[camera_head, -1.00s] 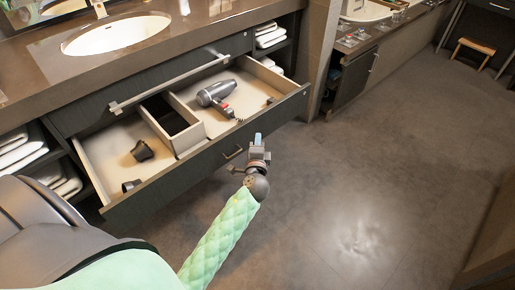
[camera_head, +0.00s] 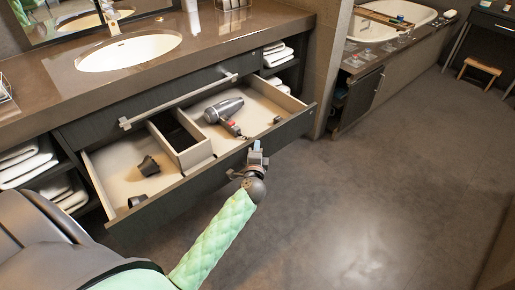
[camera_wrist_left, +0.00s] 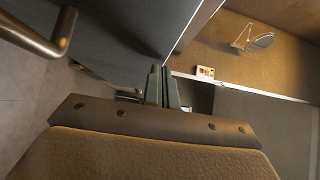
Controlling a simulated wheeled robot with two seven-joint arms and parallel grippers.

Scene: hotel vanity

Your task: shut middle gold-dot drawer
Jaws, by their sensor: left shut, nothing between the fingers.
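The wide dark drawer (camera_head: 205,176) under the sink counter is pulled out. Its open tray shows a grey hair dryer (camera_head: 222,110), a divider box (camera_head: 183,140) and two small black pieces (camera_head: 148,165). My left gripper (camera_head: 256,150) is in front of the right half of the drawer front, its fingers shut and empty. In the left wrist view the shut fingers (camera_wrist_left: 162,85) point toward a dark panel (camera_wrist_left: 135,25), and a bronze bar handle (camera_wrist_left: 35,35) is at upper left. Contact with the drawer cannot be told. My right gripper is not in view.
A long metal bar (camera_head: 180,100) runs along the dark panel above the drawer. Folded towels (camera_head: 28,160) fill side shelves. A bathtub (camera_head: 395,22) and a small wooden stool (camera_head: 480,70) stand at the far right. The floor (camera_head: 370,190) to the right is clear.

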